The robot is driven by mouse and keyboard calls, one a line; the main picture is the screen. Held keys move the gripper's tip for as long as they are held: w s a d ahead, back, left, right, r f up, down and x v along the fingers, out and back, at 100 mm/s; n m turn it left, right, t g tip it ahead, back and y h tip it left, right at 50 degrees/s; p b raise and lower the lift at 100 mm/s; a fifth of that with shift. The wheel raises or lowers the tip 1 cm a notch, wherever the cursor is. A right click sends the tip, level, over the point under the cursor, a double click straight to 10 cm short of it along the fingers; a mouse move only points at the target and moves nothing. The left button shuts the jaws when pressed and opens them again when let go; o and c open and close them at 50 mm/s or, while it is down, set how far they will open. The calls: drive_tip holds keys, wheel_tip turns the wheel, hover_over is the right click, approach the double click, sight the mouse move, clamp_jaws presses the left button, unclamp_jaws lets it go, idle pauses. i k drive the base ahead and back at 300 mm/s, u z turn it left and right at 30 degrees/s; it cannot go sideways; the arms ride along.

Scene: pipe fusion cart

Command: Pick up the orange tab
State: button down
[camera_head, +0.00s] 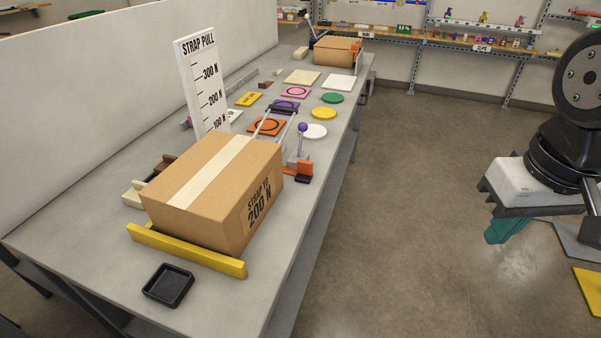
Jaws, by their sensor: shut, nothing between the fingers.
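A small orange tab (305,167) shows on the table beside the right end of the large cardboard box. It sits by the foot of a lever with a purple knob (303,128). A black block (304,179) is right at its near side; I cannot tell if they are joined. An orange square plate with a dark ring (265,126) lies farther back, behind the box. My gripper is not in view; only dark links of my arm show at the right edge, well apart from the table.
The cardboard box (198,187) stands behind a yellow bar (185,250). A black tray (168,285) lies at the near end of the table. A white STRAP PULL scale board (205,85) stands upright behind. Colored discs and plates lie farther back. The floor right of the table is open.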

sight(306, 168)
drive_tip(key=z, duration=0.3)
drive_tip(key=k, duration=0.35)
drive_tip(key=z, duration=1.05)
drive_tip(key=i, duration=0.8)
drive_tip(key=u, duration=1.2)
drive_tip(key=i, duration=0.65)
drive_tip(key=u, duration=0.75)
